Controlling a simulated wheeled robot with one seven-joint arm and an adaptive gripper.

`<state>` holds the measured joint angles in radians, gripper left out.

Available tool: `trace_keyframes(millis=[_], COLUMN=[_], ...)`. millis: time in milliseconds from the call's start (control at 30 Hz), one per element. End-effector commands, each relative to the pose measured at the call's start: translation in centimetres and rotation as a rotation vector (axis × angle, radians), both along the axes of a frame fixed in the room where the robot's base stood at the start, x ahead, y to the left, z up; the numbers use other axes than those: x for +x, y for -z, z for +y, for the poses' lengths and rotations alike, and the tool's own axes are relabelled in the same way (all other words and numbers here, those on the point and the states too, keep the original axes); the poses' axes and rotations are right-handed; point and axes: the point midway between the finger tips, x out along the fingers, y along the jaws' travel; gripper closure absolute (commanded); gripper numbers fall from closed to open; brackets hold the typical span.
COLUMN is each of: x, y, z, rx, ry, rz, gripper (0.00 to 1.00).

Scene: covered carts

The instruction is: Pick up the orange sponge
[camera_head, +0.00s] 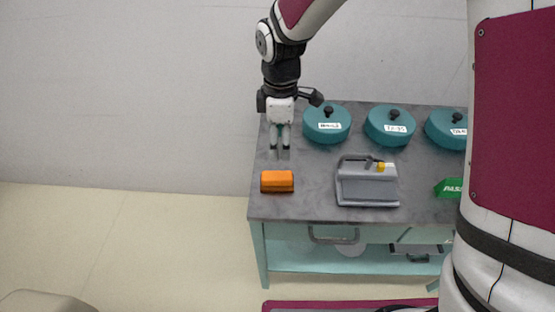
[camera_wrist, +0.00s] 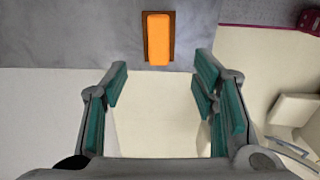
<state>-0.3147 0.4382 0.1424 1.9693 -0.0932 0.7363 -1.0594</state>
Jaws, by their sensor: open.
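The orange sponge (camera_head: 277,181) lies on the grey cart top near its front left corner. In the wrist view the sponge (camera_wrist: 158,39) shows at the top centre, ahead of the fingertips and between their lines. Its lower part looks dark brown. My gripper (camera_head: 280,148) hangs above the left part of the cart, further back than the sponge and apart from it. In the wrist view my gripper (camera_wrist: 161,78) has its teal-padded fingers wide apart with nothing between them.
Teal round lids with black knobs (camera_head: 326,124) (camera_head: 389,125) stand along the back of the cart (camera_head: 320,211). A grey device with a yellow part (camera_head: 368,183) stands right of the sponge. A green block (camera_head: 449,188) lies further right. The top around the sponge is clear.

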Motion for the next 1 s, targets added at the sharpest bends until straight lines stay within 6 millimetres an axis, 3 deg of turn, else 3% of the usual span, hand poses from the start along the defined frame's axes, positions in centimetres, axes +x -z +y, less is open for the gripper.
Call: trace_keyframes(millis=[500, 767, 1000], x=[0.0, 0.1, 0.2], y=[8.1, 9.8, 13.0], z=[0.4, 0.4, 0.6], rx=[0.000, -0.001, -0.002], ry=[-0.019, -0.017, -0.017], rz=[0.007, 0.007, 0.008], gripper=[0.47, 0.47, 0.47])
